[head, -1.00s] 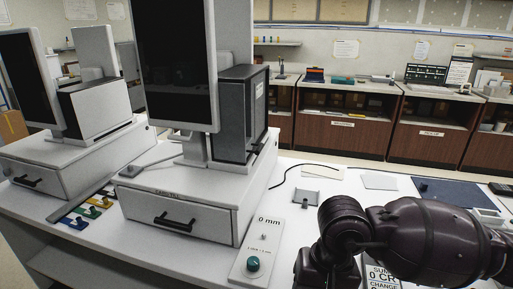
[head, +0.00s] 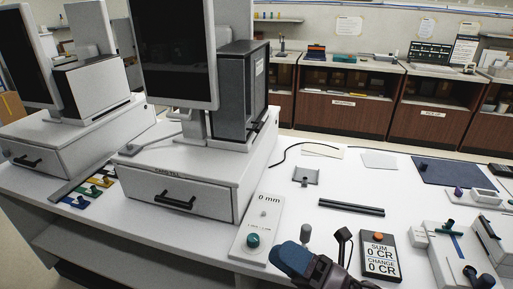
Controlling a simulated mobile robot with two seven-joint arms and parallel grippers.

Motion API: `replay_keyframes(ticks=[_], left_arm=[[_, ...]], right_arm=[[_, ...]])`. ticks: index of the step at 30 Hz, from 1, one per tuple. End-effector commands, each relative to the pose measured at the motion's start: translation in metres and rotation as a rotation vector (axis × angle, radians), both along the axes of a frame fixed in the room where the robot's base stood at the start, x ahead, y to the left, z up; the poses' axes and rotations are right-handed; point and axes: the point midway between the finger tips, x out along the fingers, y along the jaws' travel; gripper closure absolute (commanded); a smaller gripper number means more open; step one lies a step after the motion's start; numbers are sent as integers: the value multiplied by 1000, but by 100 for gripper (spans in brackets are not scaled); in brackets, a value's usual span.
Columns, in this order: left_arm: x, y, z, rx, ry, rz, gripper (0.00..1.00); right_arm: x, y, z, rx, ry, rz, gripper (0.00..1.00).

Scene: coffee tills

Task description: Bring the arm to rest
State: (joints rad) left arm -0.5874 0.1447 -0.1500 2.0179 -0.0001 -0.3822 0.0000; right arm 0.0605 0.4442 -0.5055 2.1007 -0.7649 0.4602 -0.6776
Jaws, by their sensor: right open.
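My right gripper (head: 324,240) shows at the bottom edge of the head view, low and right of centre. It is open, with a gap between its fingers, and I see nothing held in it. It is just right of the dial panel marked 0 mm (head: 260,225) and left of the dark sum and change display (head: 381,258). Most of my right arm is below the picture. My left gripper is not in view.
A till with a closed drawer (head: 175,200) stands left on the white counter. A black bar (head: 351,207), a grey bracket (head: 306,176) and a dark blue mat (head: 450,170) lie beyond the gripper. White fixtures (head: 450,265) crowd the right front.

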Motion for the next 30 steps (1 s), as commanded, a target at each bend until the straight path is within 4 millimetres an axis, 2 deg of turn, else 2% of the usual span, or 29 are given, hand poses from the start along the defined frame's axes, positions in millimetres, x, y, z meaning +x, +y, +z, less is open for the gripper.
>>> replay_keyframes(ticks=[1,4,8,11,15,18,21,24,30], left_arm=[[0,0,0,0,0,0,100],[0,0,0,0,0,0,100],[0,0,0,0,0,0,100],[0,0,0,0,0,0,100],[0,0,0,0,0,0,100],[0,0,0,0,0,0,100],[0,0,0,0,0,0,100],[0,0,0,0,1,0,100],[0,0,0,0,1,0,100]], right_arm=[[7,-15,-13,75,143,-63,42],[20,-50,-44,236,431,-187,42],[21,-99,-98,468,790,-349,42],[7,-137,-145,661,1048,-474,42],[-30,-179,-208,925,1350,-638,42],[-60,-200,-243,1091,1510,-735,42],[-86,-214,-267,1218,1620,-806,42],[-104,-221,-281,1298,1682,-850,42],[-111,-223,-286,1335,1709,-869,42]])
